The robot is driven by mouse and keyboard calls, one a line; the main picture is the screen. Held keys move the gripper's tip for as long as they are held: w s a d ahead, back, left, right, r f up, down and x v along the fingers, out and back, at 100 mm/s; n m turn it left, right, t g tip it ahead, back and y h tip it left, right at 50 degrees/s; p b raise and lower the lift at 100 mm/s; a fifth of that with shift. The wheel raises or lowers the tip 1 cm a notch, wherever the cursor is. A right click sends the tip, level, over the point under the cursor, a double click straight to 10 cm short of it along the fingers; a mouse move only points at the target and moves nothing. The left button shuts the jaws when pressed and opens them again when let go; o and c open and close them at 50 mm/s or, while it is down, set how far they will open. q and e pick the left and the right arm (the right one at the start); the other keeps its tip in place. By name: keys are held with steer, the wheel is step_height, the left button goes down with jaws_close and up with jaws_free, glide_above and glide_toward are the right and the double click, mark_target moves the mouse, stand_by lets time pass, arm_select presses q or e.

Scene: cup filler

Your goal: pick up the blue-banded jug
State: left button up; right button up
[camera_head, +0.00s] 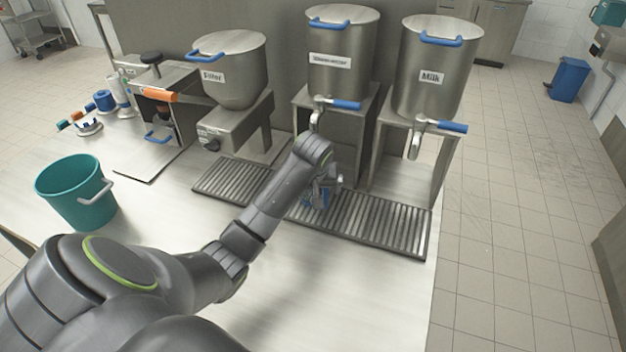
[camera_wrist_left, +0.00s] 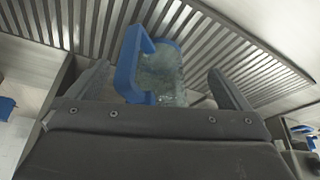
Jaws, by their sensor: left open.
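The blue-banded jug (camera_head: 317,199) stands on the drip grate, mostly hidden by my left arm and gripper in the head view. In the left wrist view the jug (camera_wrist_left: 168,68) shows a clear body, a blue band and a blue handle (camera_wrist_left: 128,62). My left gripper (camera_head: 326,188) is at the jug. In the wrist view the left gripper (camera_wrist_left: 157,72) is open, with one finger on each side of the jug and gaps visible between fingers and jug. My right gripper is not in view.
The slatted drip grate (camera_head: 395,222) runs along the counter below the dispensers. The Milk tank (camera_head: 432,75) and a middle tank (camera_head: 342,62) have blue-handled taps above it. A teal bucket (camera_head: 75,192) stands at left. The front counter (camera_head: 330,290) is clear.

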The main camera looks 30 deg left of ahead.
arm_select(q)
steer(key=w+a, duration=0.1)
steer(key=w, duration=0.1)
steer(key=w+a+p, duration=0.1)
steer(key=w+a, duration=0.1)
steer(key=shift+w, duration=0.1)
steer(key=shift+f, duration=0.25)
steer(key=shift+w+f, duration=0.1)
steer(key=shift+f, duration=0.2)
steer(key=shift+a, duration=0.1)
steer(key=shift+c, duration=0.3)
steer(key=c, duration=1.2)
steer(key=shift+c, duration=0.5)
steer(key=shift+r, duration=0.15)
